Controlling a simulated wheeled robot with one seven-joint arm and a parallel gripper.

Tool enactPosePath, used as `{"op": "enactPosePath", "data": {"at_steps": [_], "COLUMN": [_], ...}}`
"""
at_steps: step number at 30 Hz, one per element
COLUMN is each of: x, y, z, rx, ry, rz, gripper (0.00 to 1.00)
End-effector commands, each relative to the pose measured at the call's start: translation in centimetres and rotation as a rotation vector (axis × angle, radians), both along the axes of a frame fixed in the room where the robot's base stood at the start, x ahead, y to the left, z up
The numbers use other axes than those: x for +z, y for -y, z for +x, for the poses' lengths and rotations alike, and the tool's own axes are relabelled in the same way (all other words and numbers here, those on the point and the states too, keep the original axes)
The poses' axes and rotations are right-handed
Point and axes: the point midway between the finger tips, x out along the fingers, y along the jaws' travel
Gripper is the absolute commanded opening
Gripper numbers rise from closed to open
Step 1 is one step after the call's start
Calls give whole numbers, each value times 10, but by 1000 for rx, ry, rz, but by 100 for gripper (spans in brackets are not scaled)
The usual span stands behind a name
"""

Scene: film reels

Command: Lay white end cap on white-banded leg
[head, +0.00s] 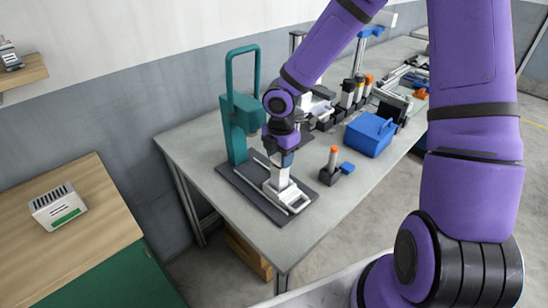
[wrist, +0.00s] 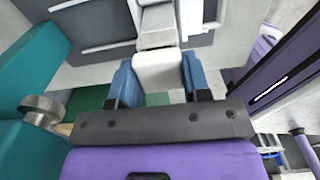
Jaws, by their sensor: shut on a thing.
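My gripper (head: 283,160) is low over the dark base plate of the teal stand. Its two blue fingers (wrist: 158,72) are shut on a white block-like piece, which I take for the white end cap (wrist: 157,70). It also shows below the fingers in the head view (head: 280,178). Under it is a white and light grey frame with rails (head: 290,198), lying on the plate. I cannot tell whether the held piece touches the frame. No white band can be made out, so I cannot say which part is the white-banded leg.
The teal stand (head: 234,125) rises close to the left of my gripper. To the right are an orange-topped post (head: 333,160) in a dark block, a small blue piece (head: 347,168) and a blue box (head: 370,135). Several posts stand farther back. The bench's front right is clear.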

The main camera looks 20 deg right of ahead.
Motion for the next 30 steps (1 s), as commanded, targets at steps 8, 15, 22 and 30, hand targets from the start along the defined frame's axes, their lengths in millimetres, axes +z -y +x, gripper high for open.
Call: {"op": "enactPosePath", "data": {"at_steps": [8, 15, 22, 30], "x": [-2, -3, -2, 29], "y": [-1, -1, -1, 0], "z": [0, 0, 0, 1], "rx": [2, 1, 1, -2], "ry": [0, 0, 0, 4], "rz": [0, 0, 0, -3], "gripper": [21, 69, 69, 69]}}
